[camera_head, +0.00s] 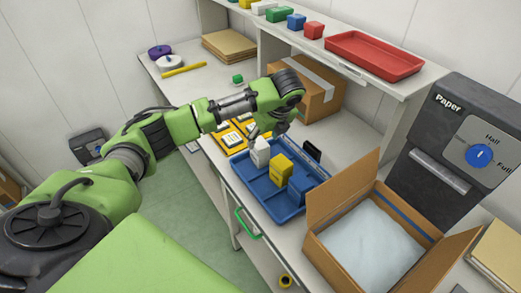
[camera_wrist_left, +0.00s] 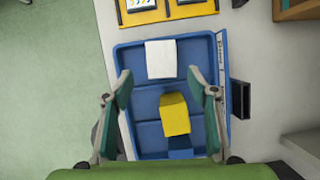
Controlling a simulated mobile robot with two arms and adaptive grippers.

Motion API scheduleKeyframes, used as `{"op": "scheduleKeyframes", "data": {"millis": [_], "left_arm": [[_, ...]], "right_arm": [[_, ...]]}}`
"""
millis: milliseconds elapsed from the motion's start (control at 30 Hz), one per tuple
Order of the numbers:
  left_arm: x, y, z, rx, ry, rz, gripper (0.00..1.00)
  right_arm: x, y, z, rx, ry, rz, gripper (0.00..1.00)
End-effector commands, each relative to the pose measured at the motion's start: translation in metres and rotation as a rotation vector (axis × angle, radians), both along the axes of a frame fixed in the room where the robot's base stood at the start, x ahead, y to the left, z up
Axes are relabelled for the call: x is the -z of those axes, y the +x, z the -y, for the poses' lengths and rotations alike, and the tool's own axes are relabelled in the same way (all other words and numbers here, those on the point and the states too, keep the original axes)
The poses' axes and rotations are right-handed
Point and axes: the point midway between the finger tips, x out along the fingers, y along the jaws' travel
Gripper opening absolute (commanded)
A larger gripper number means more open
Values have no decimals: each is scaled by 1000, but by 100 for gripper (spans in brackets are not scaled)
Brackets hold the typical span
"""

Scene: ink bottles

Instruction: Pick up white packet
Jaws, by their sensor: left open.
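The white packet (camera_head: 261,152) stands in the far end of a blue tray (camera_head: 240,173) on the bench. In the left wrist view the white packet (camera_wrist_left: 161,59) lies beyond the fingers, at the tray's upper end. A yellow packet (camera_head: 280,170) and a blue packet (camera_head: 298,188) share the tray; the yellow one (camera_wrist_left: 174,114) shows between my fingers in the wrist view. My left gripper (camera_wrist_left: 168,90) is open and empty above the tray. In the head view its fingers (camera_head: 268,132) are partly hidden by the arm, close to the white packet.
An open cardboard box (camera_head: 325,215) with pale filling stands right of the tray. A closed carton (camera_head: 318,95) is behind the gripper. A shelf with a red tray (camera_head: 374,55) runs above. A yellow board (camera_head: 222,142) lies beside the blue tray. A dark paper dispenser (camera_head: 450,145) stands right.

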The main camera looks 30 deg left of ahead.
Motion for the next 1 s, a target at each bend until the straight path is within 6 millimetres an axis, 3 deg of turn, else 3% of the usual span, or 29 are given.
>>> {"op": "scheduleKeyframes", "data": {"millis": [100,167,267,400,533,700,833,967,1000], "left_arm": [[18,3,-7,-2,0,-3,53],[25,4,-9,-1,-1,-1,53],[31,6,-11,-1,0,0,53],[41,6,-15,-2,1,-1,53],[60,7,-20,-2,0,-3,53],[79,11,-26,0,0,-1,53],[82,12,-27,1,0,2,53],[82,12,-27,1,0,2,53],[82,12,-27,1,0,2,43]], "right_arm": [[-4,-25,1,0,-2,-34,40],[-4,-26,1,0,-3,-35,40],[-5,-13,1,0,-1,-17,40],[-15,22,-2,-1,4,33,40],[-27,32,-3,-1,5,48,40],[-26,18,-2,-1,3,28,40],[-25,2,-1,-1,1,5,40],[-24,-1,0,-1,1,0,40],[-24,-1,0,-1,1,0,40]]}}
